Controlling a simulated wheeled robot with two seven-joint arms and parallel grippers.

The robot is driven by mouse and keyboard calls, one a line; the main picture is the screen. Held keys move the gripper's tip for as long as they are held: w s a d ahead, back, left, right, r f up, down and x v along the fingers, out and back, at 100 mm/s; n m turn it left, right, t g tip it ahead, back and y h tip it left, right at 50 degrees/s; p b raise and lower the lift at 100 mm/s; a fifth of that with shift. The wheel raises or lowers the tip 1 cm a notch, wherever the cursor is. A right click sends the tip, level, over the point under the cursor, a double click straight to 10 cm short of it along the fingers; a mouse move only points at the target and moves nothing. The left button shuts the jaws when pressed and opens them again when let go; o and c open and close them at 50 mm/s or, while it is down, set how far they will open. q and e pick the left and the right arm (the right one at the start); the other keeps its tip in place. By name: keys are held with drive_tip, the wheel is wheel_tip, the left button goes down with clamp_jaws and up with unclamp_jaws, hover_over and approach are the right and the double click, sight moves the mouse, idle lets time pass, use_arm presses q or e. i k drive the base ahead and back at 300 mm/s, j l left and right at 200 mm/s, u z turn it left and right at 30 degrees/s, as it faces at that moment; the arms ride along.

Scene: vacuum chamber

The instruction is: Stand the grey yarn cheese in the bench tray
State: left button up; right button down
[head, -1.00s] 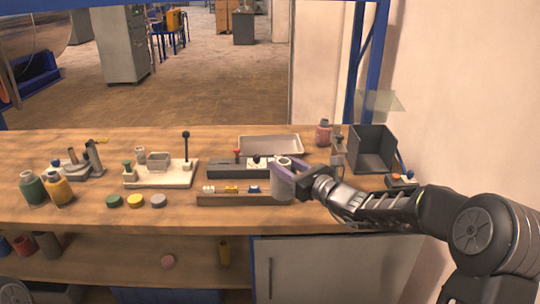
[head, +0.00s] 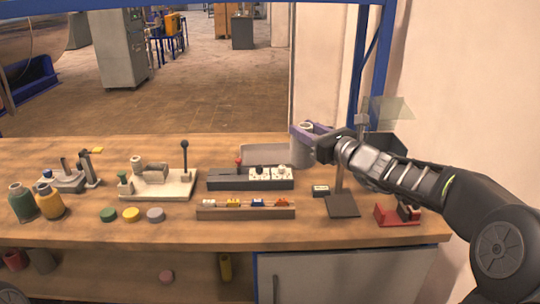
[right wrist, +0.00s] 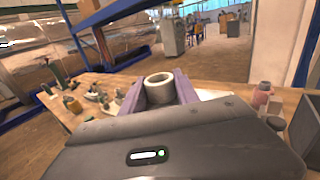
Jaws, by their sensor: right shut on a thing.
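My right gripper (head: 304,133), with purple fingers, is shut on the grey yarn cheese (head: 301,154). The cheese is a grey cylinder with a pale hollow core, held roughly upright. Its open top also shows between the fingers (right wrist: 157,97) in the right wrist view, as the cheese (right wrist: 159,79). The bench tray (head: 262,151) is shallow and grey and lies at the back of the bench. The cheese covers the tray's right end in the head view; I cannot tell whether it touches the tray. My left gripper is not in view.
In front of the tray are a dark switch strip (head: 225,182) and a wooden rack (head: 246,213) with small coloured parts. A stand with a dark base (head: 342,205) is to the right, near a dark bin (head: 388,143) partly hidden by my arm.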

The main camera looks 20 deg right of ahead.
sight(266, 160)
drive_tip(key=i, duration=1.3)
